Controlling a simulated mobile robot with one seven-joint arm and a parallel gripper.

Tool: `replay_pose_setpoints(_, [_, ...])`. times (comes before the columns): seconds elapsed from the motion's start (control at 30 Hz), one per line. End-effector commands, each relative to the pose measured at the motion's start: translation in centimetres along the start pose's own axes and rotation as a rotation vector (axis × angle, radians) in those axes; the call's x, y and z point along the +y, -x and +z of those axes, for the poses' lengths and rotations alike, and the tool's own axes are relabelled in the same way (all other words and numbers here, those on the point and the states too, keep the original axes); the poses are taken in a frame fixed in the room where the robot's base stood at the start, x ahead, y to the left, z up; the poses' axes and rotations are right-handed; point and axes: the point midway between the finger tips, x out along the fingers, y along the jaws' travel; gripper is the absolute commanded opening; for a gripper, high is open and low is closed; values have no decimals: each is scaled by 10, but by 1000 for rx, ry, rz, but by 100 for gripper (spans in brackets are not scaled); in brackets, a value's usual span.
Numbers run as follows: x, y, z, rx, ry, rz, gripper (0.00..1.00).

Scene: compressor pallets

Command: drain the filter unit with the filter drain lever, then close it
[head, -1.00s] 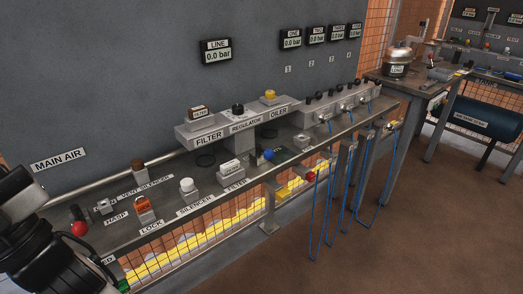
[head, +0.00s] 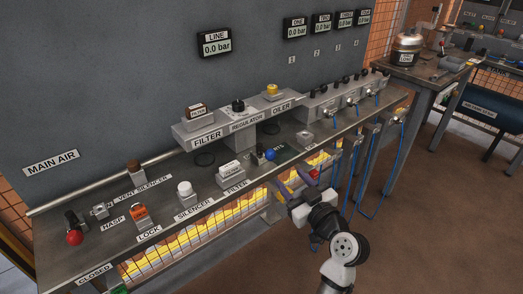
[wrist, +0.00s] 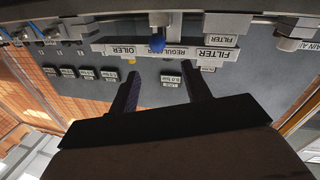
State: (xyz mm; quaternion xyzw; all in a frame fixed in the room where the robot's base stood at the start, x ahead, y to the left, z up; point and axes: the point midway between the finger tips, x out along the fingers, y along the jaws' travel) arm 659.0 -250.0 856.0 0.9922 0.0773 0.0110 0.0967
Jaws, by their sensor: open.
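The filter unit (head: 200,132) is a grey block labelled FILTER at the left end of the regulator-oiler row; its label (wrist: 215,54) shows upside down in the wrist view. A blue ball knob (head: 270,155) sits low in front of this row, right of the filter; the wrist view shows a blue knob (wrist: 157,43) above the gap between my fingers. I cannot tell which part is the filter drain lever. My gripper (head: 289,180) is open and empty by the bench's front edge, in front of the blue knob and apart from it. Both fingers (wrist: 161,85) show in the wrist view.
The bench (head: 120,240) carries a red-knobbed lever (head: 75,237), an orange lock (head: 138,212), a white silencer (head: 185,188) and a white block (head: 230,170). Blue hoses (head: 370,175) hang at the right. The line gauge (head: 216,44) reads 0.0 bar. Brown floor lies open in front.

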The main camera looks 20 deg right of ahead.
Motion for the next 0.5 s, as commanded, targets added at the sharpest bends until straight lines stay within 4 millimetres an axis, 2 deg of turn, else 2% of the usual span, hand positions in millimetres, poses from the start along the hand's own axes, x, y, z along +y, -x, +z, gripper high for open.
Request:
replay_pose_setpoints(0.07, [5, 8, 5, -8, -3, 3, 48])
replay_pose_setpoints(0.17, [6, 4, 5, -8, -3, 1, 48])
replay_pose_setpoints(0.27, [5, -11, 4, -7, -3, -2, 48])
replay_pose_setpoints(0.5, [6, -62, 3, -8, -4, 0, 48])
